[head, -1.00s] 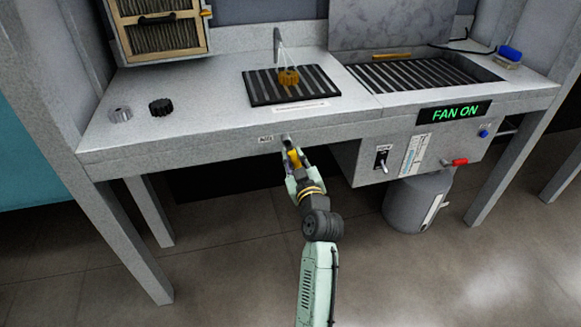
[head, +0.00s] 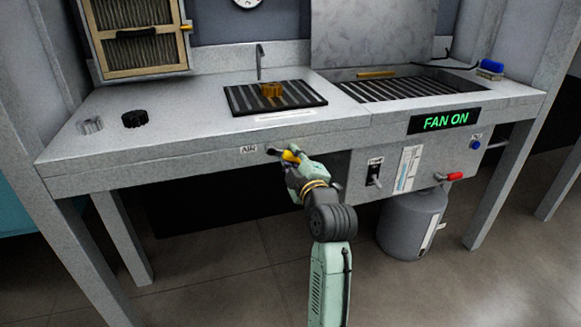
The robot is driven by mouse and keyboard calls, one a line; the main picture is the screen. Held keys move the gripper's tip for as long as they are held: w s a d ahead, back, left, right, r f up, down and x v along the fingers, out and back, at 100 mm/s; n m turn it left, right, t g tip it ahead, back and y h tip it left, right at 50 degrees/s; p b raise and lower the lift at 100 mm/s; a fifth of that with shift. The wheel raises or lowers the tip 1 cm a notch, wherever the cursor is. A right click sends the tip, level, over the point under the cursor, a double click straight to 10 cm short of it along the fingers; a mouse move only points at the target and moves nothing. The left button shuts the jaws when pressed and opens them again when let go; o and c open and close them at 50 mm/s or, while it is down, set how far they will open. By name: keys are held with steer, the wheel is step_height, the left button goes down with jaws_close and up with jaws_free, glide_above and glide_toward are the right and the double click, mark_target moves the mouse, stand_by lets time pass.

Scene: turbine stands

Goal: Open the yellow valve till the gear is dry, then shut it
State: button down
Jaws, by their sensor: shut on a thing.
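The yellow valve (head: 289,156) is on the front edge of the bench, beside the AIR label. Its handle lies nearly level, slanting slightly down to the right. My gripper (head: 294,162) is shut on the handle and hides part of it. The orange-brown gear (head: 271,89) sits on a black slatted grate (head: 234,99) on the bench top. The thin grey nozzle (head: 260,62) stands behind the gear, and no jet shows from it. Whether the gear is wet is too small to tell.
A dark gear (head: 135,119) and a clear or silver one (head: 90,126) lie at the left of the bench. A switch (head: 374,173) and a red-handled valve (head: 450,177) are on the right, above a grey tank (head: 410,225).

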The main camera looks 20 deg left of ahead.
steer(key=shift+d+r+n, duration=0.1)
steer(key=shift+r+n, duration=0.05)
steer(key=shift+n, duration=0.25)
steer(key=c, duration=1.4)
jaws_free()
steer(key=shift+c, duration=0.2)
